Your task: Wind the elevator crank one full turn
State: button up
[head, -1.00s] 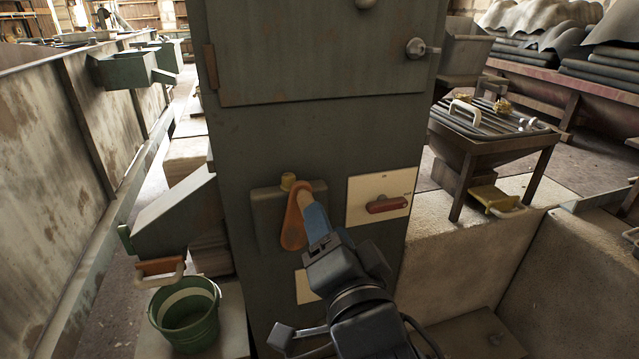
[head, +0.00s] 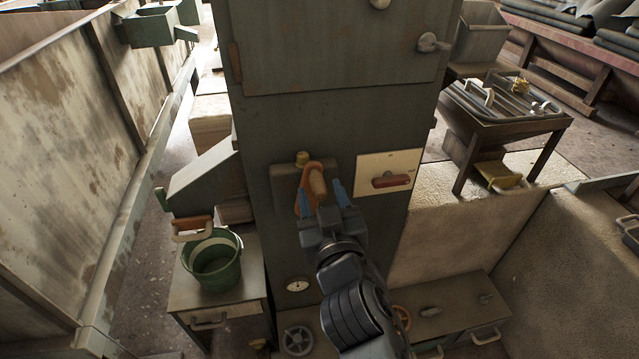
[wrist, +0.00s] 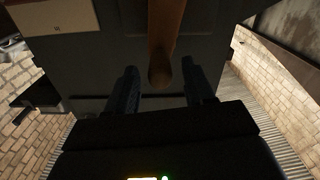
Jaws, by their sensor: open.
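The elevator crank (head: 310,180) is an orange arm with a tan wooden handle, mounted on a grey box on the front of the tall grey-green cabinet (head: 330,115). My gripper (head: 323,195) is open, with one blue finger on each side of the handle in the head view. In the wrist view the brown handle (wrist: 163,45) hangs between the two dark fingers of the gripper (wrist: 160,88). I cannot tell whether either finger touches it.
A white panel with a red lever (head: 391,180) is right of the crank. A green bucket (head: 214,262) stands on a small table at the left. Handwheels (head: 298,340) sit low in front.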

jog(key=shift+x, duration=1.2)
grip_shut()
